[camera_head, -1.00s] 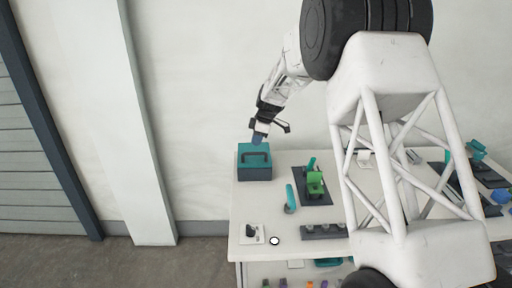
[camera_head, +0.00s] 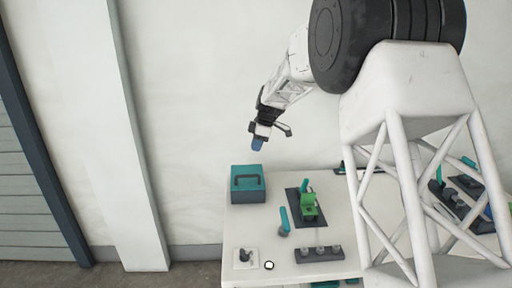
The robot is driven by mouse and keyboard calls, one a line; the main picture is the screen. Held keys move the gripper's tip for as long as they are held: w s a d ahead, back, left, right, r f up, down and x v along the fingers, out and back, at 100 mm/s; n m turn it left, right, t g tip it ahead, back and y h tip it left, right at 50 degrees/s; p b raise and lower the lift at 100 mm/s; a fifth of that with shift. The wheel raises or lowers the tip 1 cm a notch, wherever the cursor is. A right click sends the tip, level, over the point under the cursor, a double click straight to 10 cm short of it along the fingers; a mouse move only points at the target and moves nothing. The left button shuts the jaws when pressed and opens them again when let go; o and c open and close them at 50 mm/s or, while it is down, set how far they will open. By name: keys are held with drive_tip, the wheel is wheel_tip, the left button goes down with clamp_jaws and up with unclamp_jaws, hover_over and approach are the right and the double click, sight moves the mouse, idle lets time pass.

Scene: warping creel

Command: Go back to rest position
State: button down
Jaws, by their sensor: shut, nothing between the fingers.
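My gripper (camera_head: 258,143) is in the air above the back left of the table, in front of the white wall. It points down and slightly left. Its fingers are shut, with nothing held. Below it, clearly apart, a teal and dark grey box with a handle (camera_head: 247,184) stands on the table's back left corner. My arm's large white truss link covers much of the right side of the view and hides part of the table.
The white table (camera_head: 251,224) carries a green device on a dark plate (camera_head: 309,205), a teal-handled tool (camera_head: 284,220), a dark strip with several round knobs (camera_head: 319,254) and a small switch plate (camera_head: 245,258). Items at right are partly hidden. Open floor lies left of the table.

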drive_tip(key=s+d+r+m+h, duration=0.1)
drive_tip(key=s+d+r+m, duration=0.2)
drive_tip(key=s, duration=0.7)
drive_tip(key=s+d+r+m+t, duration=0.1)
drive_tip(key=s+d+r+m, duration=0.2)
drive_tip(key=s, duration=0.6)
drive_tip(key=s+d+r+m+h, duration=0.1)
drive_tip(key=s+r+m, duration=0.3)
drive_tip(key=s, duration=0.6)
drive_tip(key=s+d+f+m, duration=0.1)
drive_tip(key=s+m, duration=0.1)
drive_tip(key=s, duration=0.7)
drive_tip(key=s+d+f+m+t+h, duration=0.1)
drive_tip(key=s+d+f+m, duration=0.1)
drive_tip(key=s, duration=0.7)
drive_tip(key=s+d+f+m, duration=0.2)
drive_tip(key=s+m, duration=0.2)
drive_tip(key=s, duration=0.5)
drive_tip(key=shift+s+t, duration=0.4)
drive_tip(key=shift+h, duration=0.3)
